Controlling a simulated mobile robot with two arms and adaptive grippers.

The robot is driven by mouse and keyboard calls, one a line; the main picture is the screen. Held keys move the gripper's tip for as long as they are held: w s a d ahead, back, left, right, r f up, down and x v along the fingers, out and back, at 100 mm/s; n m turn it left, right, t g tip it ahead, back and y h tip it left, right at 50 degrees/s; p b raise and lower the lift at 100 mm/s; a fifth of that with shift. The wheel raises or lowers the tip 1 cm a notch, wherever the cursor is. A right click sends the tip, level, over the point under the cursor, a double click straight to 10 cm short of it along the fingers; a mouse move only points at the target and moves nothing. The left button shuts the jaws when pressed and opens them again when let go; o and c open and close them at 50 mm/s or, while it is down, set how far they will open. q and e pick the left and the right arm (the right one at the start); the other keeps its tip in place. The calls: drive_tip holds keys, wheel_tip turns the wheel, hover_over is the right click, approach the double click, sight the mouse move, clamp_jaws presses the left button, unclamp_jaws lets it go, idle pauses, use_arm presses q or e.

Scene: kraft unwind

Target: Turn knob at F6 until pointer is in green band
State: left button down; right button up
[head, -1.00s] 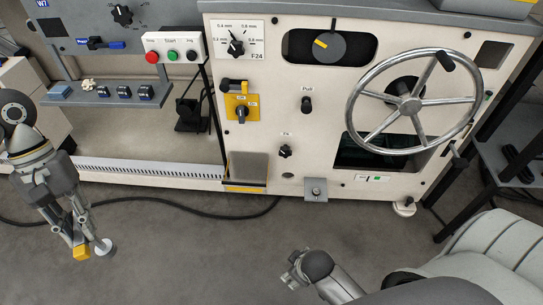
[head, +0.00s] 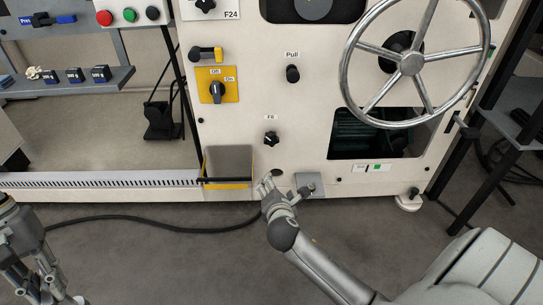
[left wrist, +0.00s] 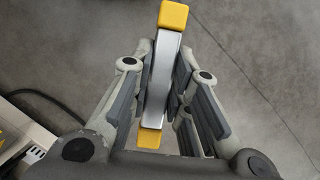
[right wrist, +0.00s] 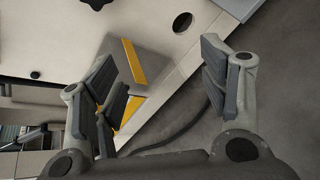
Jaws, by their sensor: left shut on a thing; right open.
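The small black knob labelled F6 (head: 271,138) sits on the cream machine panel, below the Pull knob. A black knob at the top edge of the right wrist view (right wrist: 97,4) is probably the same one. A small white indicator strip with a green patch (head: 377,167) is at the panel's lower right; its pointer is too small to read. My right gripper (head: 266,184) is open and empty, below F6 and apart from it; its spread fingers show in the right wrist view (right wrist: 170,75). My left gripper (left wrist: 160,85) is shut on a silver bar with yellow ends (left wrist: 172,15).
A grey tray with a yellow edge (head: 228,183) juts from the panel left of my right gripper. A grey bracket (head: 310,184) is to its right. The large handwheel (head: 411,63) stands out at upper right. A cable (head: 150,224) crosses the floor.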

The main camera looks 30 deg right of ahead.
sight(272, 142)
use_arm(q)
wheel_tip(272, 142, down, 11)
drive_tip(key=b, duration=0.9)
use_arm(e)
drive_tip(key=w+d+r+n+t+h+b, duration=0.1)
drive_tip(key=w+d+n+b, duration=0.1)
drive_tip(key=w, duration=0.3)
drive_tip(key=w+d+r+n+t+h+b, duration=0.1)
drive_tip(key=w+d+n+b, duration=0.2)
drive_tip(key=w+n, duration=0.1)
drive_tip(key=w+d+r+n+t+h+b, duration=0.1)
drive_tip(key=w+d+n+t+b, duration=0.1)
drive_tip(key=w, duration=0.4)
drive_tip(key=shift+w+d+r+n, duration=0.15)
drive_tip(key=shift+d+n, duration=0.25)
drive_tip(key=shift+d, duration=0.4)
use_arm(q)
wheel_tip(272, 142, down, 8)
drive_tip(key=shift+r+b, duration=0.2)
drive_tip(key=shift+b, duration=0.25)
use_arm(e)
drive_tip(key=shift+w+d+r, duration=0.1)
drive_tip(key=shift+w+d, duration=0.2)
drive_tip(key=shift+w, duration=0.2)
drive_tip(key=c, duration=1)
drive_tip(key=shift+c, duration=0.2)
use_arm(q)
drive_tip(key=shift+r, duration=0.2)
